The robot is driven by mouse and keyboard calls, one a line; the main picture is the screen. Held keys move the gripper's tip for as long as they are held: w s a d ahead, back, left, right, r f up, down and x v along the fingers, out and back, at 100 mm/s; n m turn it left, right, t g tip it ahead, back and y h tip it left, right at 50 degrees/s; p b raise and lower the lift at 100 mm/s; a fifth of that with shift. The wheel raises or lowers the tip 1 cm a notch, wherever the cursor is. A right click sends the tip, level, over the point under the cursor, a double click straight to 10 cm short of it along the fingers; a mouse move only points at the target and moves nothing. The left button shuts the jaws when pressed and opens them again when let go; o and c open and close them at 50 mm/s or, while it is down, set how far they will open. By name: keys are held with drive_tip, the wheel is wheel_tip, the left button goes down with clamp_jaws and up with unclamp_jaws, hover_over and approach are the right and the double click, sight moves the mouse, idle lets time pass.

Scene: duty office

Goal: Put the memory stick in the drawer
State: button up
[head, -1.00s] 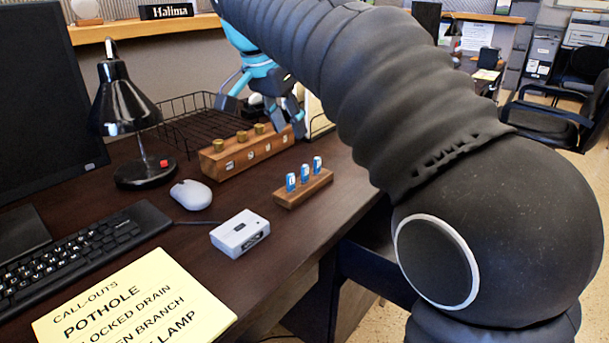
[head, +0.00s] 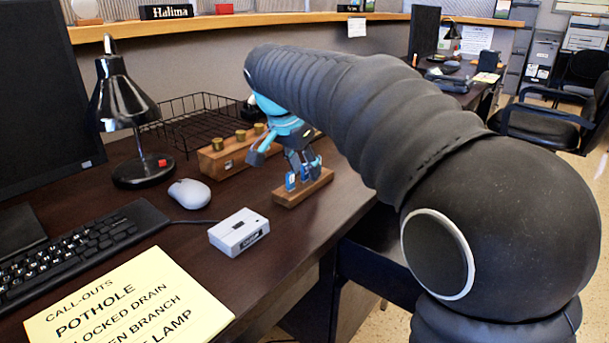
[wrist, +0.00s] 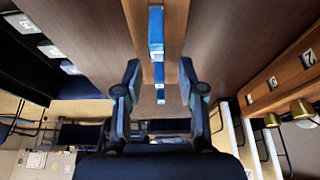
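Several small blue-and-white sticks, which look like memory sticks (head: 290,181), stand upright in a short wooden holder (head: 288,200) on the desk. My gripper (head: 303,168) is low over the holder and partly hides the sticks. In the wrist view the gripper (wrist: 160,78) is open, its fingers apart on either side of the row. One blue stick (wrist: 156,30) is nearest the camera, with others behind it. No finger is clearly touching a stick.
A longer wooden block with brass knobs (head: 212,163) stands behind the holder, near a black wire tray (head: 180,125). A white box (head: 239,232), mouse (head: 190,194), lamp (head: 120,95), keyboard (head: 75,248) and yellow call-outs sheet (head: 130,305) occupy the desk (head: 290,245). Its front right is clear.

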drive_tip(key=shift+f, duration=0.25)
clamp_jaws()
drive_tip(key=shift+r, duration=0.15)
